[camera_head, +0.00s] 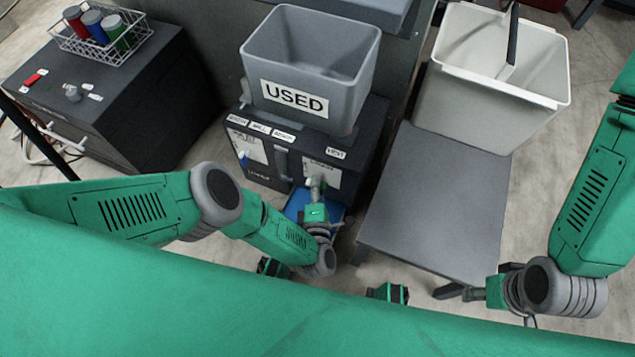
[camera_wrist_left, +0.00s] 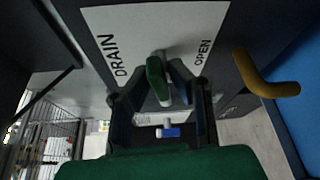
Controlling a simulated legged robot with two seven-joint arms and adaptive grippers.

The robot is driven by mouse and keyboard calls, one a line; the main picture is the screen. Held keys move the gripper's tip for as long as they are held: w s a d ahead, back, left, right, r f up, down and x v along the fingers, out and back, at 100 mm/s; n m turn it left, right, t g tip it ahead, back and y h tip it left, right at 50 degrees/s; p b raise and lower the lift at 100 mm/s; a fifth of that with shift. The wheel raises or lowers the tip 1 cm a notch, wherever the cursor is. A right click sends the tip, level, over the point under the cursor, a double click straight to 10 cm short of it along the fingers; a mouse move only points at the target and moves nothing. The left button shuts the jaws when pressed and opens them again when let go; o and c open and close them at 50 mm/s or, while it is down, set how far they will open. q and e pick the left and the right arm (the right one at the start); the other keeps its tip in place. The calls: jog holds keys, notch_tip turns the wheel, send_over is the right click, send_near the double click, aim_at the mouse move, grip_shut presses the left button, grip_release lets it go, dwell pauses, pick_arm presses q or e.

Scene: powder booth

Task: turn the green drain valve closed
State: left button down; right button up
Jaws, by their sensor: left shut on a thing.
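The green drain valve handle (camera_wrist_left: 157,80) stands in front of a white panel (camera_wrist_left: 105,25) marked DRAIN and OPEN in the left wrist view. My left gripper (camera_wrist_left: 162,88) has a finger on each side of the handle and is shut on it. In the head view my left gripper (camera_head: 316,188) is at the right white panel (camera_head: 330,176) on the front of the dark cabinet and hides most of the valve. My right gripper (camera_head: 458,292) is by the front edge of the grey table, far from the valve; its fingers are too small to read.
A blue-handled valve (camera_wrist_left: 170,132) is further along the cabinet front. A yellow bent pipe (camera_wrist_left: 265,82) juts out beside the drain panel. A blue tray (camera_head: 298,204) lies below. A grey bin (camera_head: 345,70) marked USED sits on the cabinet. The grey table (camera_head: 440,200) has a clear top.

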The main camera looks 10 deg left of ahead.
pick_arm(q)
jog(key=shift+d+f+m+t, duration=0.15)
jog(key=shift+d+m+t, duration=0.15)
jog(key=shift+m, duration=0.7)
jog(key=shift+s, duration=0.1)
jog(key=c, duration=1.6)
grip_release()
jog(key=shift+a, duration=0.1)
